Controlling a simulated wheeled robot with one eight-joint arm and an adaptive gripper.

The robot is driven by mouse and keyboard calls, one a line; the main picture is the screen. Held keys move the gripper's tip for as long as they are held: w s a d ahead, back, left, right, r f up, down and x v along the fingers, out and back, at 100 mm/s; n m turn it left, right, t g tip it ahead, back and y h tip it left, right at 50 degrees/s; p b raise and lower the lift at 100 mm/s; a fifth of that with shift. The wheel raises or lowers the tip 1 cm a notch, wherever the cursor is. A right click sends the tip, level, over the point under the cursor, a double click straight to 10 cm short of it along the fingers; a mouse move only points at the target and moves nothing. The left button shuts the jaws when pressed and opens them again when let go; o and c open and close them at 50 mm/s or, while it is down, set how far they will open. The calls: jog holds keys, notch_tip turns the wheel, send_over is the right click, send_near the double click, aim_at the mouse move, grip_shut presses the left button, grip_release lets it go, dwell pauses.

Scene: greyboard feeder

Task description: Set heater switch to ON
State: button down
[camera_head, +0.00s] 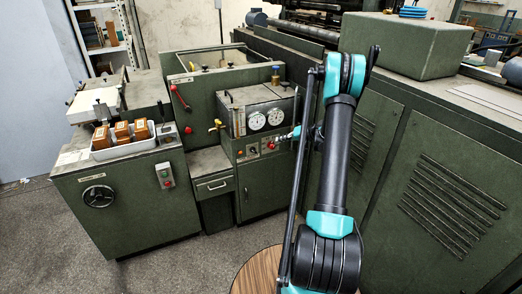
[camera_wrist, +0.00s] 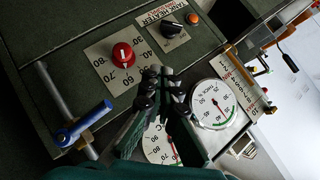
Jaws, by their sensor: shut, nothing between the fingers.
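The heater switch (camera_wrist: 173,29) is a black rotary knob on a light plate marked TANK HEATER, at the top of the wrist view. I cannot read which setting it points to. In the head view the small control panel (camera_head: 261,149) that carries it sits below two gauges. My gripper (camera_wrist: 161,82) is shut and empty, with its fingertips in front of the panel, below the switch and the red dial in the wrist view. The fingertips appear apart from the switch. In the head view my gripper (camera_head: 291,136) is small, at the right end of the panel.
A red dial knob (camera_wrist: 122,56) on a numbered plate is beside the switch, and an orange lamp (camera_wrist: 193,18) is on its other side. Two round gauges (camera_wrist: 213,104) lie close to my fingers. A blue-handled valve (camera_wrist: 82,124) sticks out at the left.

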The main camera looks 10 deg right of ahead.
send_near(255, 150)
jog(key=w+a, duration=0.1)
jog(key=w+a+f, duration=0.1)
jog(key=w, duration=0.1)
jog(key=w+f, duration=0.1)
jog(key=shift+w+a+f, duration=0.2)
jog(key=shift+a+f, duration=0.05)
jog(key=shift+a, duration=0.15)
jog(key=shift+s+a+f, duration=0.15)
jog(key=shift+a+f, duration=0.25)
jog(key=shift+d, duration=0.15)
